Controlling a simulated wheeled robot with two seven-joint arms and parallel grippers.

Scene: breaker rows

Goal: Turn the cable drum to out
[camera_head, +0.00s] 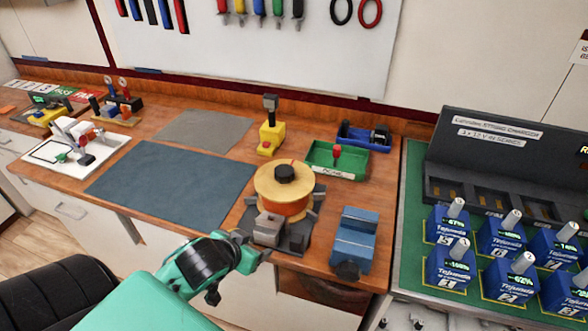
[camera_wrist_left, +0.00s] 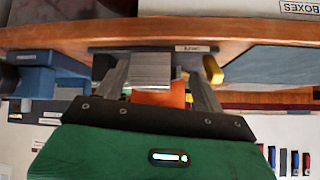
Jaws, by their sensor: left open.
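The cable drum (camera_head: 283,205) has pale yellow flanges, an orange winding and a black knob (camera_head: 285,173) on top. It stands on a dark base with a grey block (camera_head: 268,228) at its front. In the left wrist view the grey block (camera_wrist_left: 151,70) and part of the orange winding (camera_wrist_left: 158,99) show between my fingers. My left gripper (camera_head: 253,246) is open, just in front and to the left of the base. Whether it touches the block I cannot tell. The base has a small label (camera_wrist_left: 192,48), too small to read. My right gripper is not in view.
A blue vise-like block (camera_head: 355,240) stands close right of the drum. Behind are a yellow stand (camera_head: 271,128) and a green tray (camera_head: 337,160) with a red-topped lever. A blue-grey mat (camera_head: 170,185) lies clear at left. Blue batteries (camera_head: 448,268) fill the right bench.

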